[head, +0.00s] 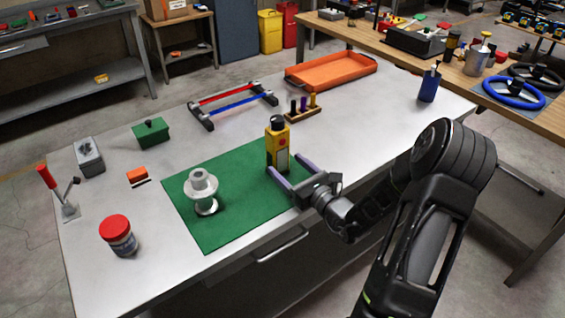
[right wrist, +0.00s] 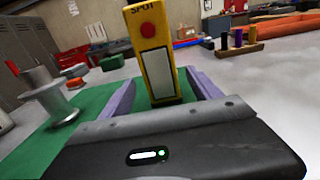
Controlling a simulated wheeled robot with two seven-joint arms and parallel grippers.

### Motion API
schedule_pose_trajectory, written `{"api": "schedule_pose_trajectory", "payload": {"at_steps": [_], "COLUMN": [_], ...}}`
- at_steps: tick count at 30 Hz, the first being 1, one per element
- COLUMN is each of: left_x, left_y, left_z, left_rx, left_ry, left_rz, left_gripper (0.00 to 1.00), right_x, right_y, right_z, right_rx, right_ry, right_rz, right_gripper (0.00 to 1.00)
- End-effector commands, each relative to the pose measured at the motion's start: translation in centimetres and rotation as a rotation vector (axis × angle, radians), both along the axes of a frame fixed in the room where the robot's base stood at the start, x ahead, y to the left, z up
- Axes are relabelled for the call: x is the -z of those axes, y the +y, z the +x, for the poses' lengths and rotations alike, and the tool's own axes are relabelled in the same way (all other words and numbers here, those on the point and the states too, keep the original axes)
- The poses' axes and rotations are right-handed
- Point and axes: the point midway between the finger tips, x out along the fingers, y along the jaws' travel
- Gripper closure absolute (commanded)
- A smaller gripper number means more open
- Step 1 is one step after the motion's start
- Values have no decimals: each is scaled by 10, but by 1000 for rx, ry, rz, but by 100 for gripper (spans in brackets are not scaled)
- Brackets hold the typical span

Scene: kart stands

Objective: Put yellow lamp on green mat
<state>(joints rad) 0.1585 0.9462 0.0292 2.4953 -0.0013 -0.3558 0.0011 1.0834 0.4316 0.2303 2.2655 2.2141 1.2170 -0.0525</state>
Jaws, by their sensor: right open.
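The yellow lamp (head: 277,147) stands upright at the right back edge of the green mat (head: 233,225); it appears to rest on the mat. It has a black top, a red button and a pale panel. My right gripper (head: 290,172) is open, with its two purple fingers on either side of the lamp's lower part. In the right wrist view the lamp (right wrist: 152,55) stands between the spread fingers, and I see a gap beside it. My left gripper is not in view.
A silver spool (head: 202,190) stands on the mat's left part. A red-capped jar (head: 119,236), a green box (head: 151,133), a peg block (head: 303,109) and an orange tray (head: 331,71) are on the table. The table's right part is clear, around a blue container (head: 429,85).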

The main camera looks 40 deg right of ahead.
Motion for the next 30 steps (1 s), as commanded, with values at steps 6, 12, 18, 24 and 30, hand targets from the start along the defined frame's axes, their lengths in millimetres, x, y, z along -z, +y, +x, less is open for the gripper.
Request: {"api": "schedule_pose_trajectory", "payload": {"at_steps": [6,12,18,24,30], "left_x": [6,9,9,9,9], "left_y": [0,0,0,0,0], "left_z": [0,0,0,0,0], "left_rx": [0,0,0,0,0], "left_ry": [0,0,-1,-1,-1], "left_rz": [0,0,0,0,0], "left_gripper": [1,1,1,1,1], "right_x": [1,1,0,0,0], "right_y": [0,1,2,2,2], "right_z": [-48,-78,-85,-85,-85], "right_rx": [3,2,0,0,0], "right_ry": [2,2,0,0,0], "right_rz": [-2,-1,-1,-1,-1], "right_gripper": [28,28,28,28,28]}}
